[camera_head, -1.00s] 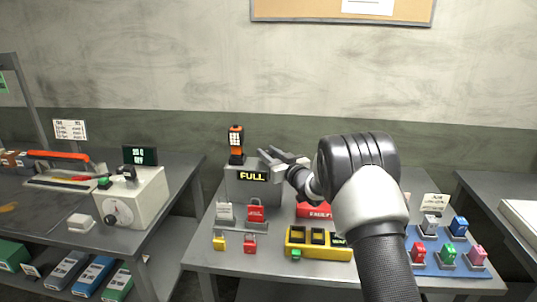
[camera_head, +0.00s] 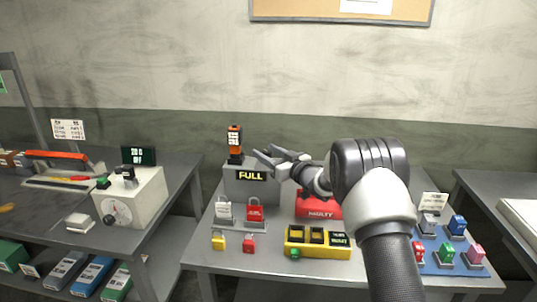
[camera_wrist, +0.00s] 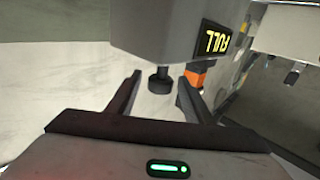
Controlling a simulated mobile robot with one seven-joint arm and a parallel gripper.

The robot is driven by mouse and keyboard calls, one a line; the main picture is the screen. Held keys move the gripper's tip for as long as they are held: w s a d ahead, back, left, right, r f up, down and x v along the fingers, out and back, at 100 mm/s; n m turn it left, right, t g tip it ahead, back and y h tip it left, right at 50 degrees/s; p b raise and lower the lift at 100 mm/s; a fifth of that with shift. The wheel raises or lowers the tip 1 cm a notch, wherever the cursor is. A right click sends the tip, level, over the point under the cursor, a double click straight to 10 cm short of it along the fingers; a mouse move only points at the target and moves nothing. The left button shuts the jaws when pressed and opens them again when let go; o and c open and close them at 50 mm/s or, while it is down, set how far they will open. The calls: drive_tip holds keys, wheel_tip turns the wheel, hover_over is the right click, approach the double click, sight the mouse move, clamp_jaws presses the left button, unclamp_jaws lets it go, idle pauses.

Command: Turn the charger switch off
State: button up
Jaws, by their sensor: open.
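The charger (camera_head: 250,190) is a grey box with a lit "FULL" display, near the back of the middle table. An orange and black handset (camera_head: 235,143) stands upright on its top. My gripper (camera_head: 265,152) is open at the charger's upper right. In the wrist view the charger (camera_wrist: 150,35) appears upside down, and a black knob-like switch (camera_wrist: 160,82) juts from it. The switch lies between my open fingers (camera_wrist: 160,78) in the picture; contact cannot be told. The handset's orange part (camera_wrist: 196,76) shows beside the right finger. The switch cannot be made out in the head view.
A red box marked "FAULTY" (camera_head: 318,208), a yellow tray (camera_head: 318,251) and several padlocks (camera_head: 255,211) stand in front. A blue board with coloured locks (camera_head: 450,253) is at the right. A knobbed machine (camera_head: 130,205) stands on the left bench.

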drive_tip(key=v, duration=1.7)
drive_tip(key=shift+s+b, duration=0.2)
drive_tip(key=shift+b, duration=0.2)
drive_tip(key=shift+d+r, duration=0.1)
drive_tip(key=s+d+r+m+h+p, duration=0.2)
drive_tip(key=s+d+r+m+h, duration=0.1)
drive_tip(key=d+r+h, duration=0.4)
drive_tip(key=s+d+r+m+h+p, duration=0.3)
drive_tip(key=d+r+h, duration=0.15)
drive_tip(key=r, duration=0.55)
drive_tip(key=s+f+m+g+h+p, duration=0.1)
drive_tip(key=s+g, duration=0.6)
drive_tip(key=s, duration=2.6)
drive_tip(key=a+m+p, duration=0.1)
drive_tip(key=p, duration=0.1)
drive_tip(key=shift+s+m+p, duration=0.3)
drive_tip(key=shift+m+p, duration=0.1)
